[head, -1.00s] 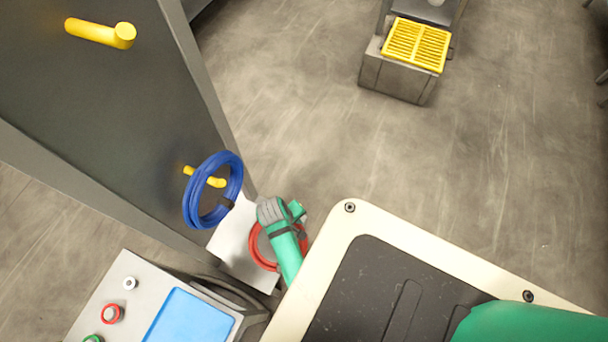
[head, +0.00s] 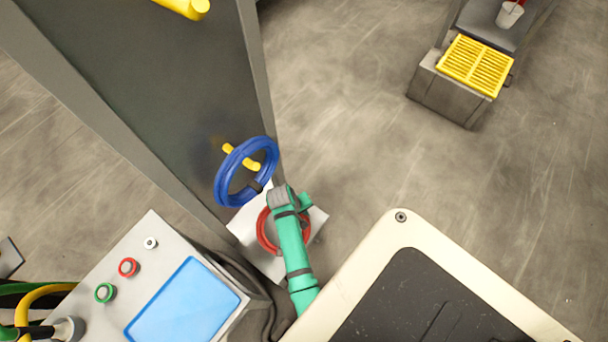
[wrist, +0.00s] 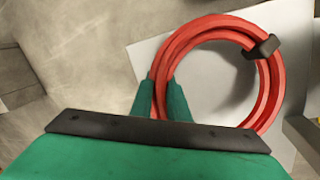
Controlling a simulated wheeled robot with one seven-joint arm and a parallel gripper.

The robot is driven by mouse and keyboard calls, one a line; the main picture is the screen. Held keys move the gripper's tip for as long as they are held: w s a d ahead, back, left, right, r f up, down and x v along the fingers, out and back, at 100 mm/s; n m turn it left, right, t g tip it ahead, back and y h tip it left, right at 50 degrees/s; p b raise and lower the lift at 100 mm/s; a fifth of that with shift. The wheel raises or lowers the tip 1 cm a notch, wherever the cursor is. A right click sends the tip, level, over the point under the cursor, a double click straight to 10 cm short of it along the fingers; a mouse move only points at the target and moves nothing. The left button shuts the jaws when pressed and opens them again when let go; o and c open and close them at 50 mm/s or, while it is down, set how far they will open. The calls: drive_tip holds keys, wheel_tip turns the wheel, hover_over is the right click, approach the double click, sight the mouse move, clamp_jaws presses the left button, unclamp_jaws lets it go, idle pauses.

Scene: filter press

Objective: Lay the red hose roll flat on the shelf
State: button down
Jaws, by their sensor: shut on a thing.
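The red hose roll (head: 262,236) is a coiled ring with a dark strap, which shows in the wrist view (wrist: 277,90). My gripper (wrist: 165,92) is shut on the left side of the roll. In the head view my green arm covers part of the roll. The white shelf (head: 312,226) lies under the roll, beside the dark panel; its surface also shows in the wrist view (wrist: 135,55). The roll appears roughly level over the shelf. I cannot tell whether it touches the shelf.
A blue hose roll (head: 228,180) hangs on a yellow peg (head: 250,166) on the dark panel (head: 140,90), just above the shelf. A control box (head: 160,270) with a blue screen stands at lower left. A yellow grate (head: 476,66) is far off; open floor lies between.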

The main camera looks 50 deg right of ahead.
drive_tip(key=shift+f, duration=0.25)
drive_tip(key=c, duration=1.7)
unclamp_jaws()
drive_tip(key=shift+w, duration=0.15)
drive_tip(key=shift+o, duration=0.4)
drive_tip(key=shift+s, duration=0.35)
drive_tip(key=v, duration=1.1)
drive_tip(key=shift+d, duration=0.1)
